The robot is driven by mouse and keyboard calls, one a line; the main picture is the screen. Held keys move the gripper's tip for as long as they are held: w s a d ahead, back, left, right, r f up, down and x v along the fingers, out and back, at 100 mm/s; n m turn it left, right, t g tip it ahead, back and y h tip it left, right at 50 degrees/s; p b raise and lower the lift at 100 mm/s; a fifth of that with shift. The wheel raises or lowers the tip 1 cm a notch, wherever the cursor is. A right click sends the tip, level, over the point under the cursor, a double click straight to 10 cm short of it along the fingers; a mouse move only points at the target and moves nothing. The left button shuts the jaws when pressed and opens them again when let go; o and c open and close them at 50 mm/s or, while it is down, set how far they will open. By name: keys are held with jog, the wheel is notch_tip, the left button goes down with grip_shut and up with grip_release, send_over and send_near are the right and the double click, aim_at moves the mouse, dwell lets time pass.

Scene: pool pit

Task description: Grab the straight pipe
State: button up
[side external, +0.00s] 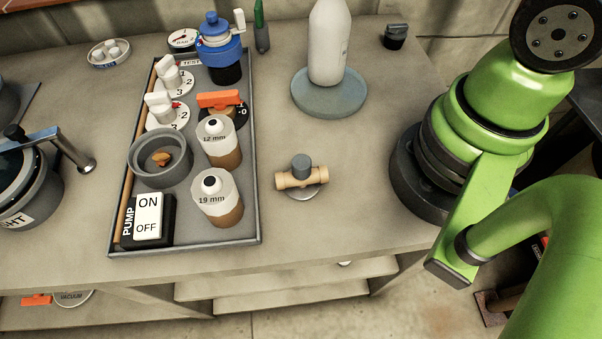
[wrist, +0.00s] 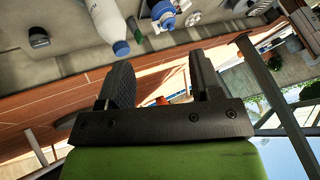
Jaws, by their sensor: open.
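A short tan pipe piece (side external: 290,179) lies across a small round base on the bench in the side view. A grey cylinder stands up from its middle, so I cannot tell whether this is the straight pipe. A brown pipe-like piece (side external: 507,303) shows low at the right, below bench level, partly hidden by my green arm. My gripper (wrist: 161,72) shows in the wrist view with its two dark fingers apart and no object held between them. It is outside the side view, and the tan piece does not show in the wrist view.
A dark-rimmed tray (side external: 185,247) with bottles, dials and a pump switch fills the bench's left middle. A white bottle (side external: 328,45) stands on a round grey base (side external: 330,105). A blue-topped device (side external: 222,40) stands at the back. Bench right of the tan piece is clear.

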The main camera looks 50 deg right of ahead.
jog(key=w+a+f+n+g, duration=0.1)
jog(key=a+f+g, duration=0.1)
jog(key=a+f, duration=0.2)
jog(key=w+a+f+n+g+h, duration=0.1)
jog(key=a+f, duration=0.3)
jog(key=f, duration=0.4)
jog(key=w+a+f+n+g, duration=0.1)
jog(key=a+f+n+g, duration=0.1)
jog(key=a+f+g, duration=0.2)
jog(key=shift+w+a+f+h, duration=0.1)
jog(key=shift+w+f+h, duration=0.1)
jog(key=shift+f, duration=0.25)
jog(key=shift+w+f+h, duration=0.15)
jog(key=shift+f+h, duration=0.05)
jog(key=shift+f, duration=0.25)
send_over(302, 161)
jog(key=shift+n, duration=0.3)
notch_tip(302, 161, down, 4)
jog(key=shift+w+f, duration=0.1)
jog(key=shift+f, duration=3.05)
grip_shut()
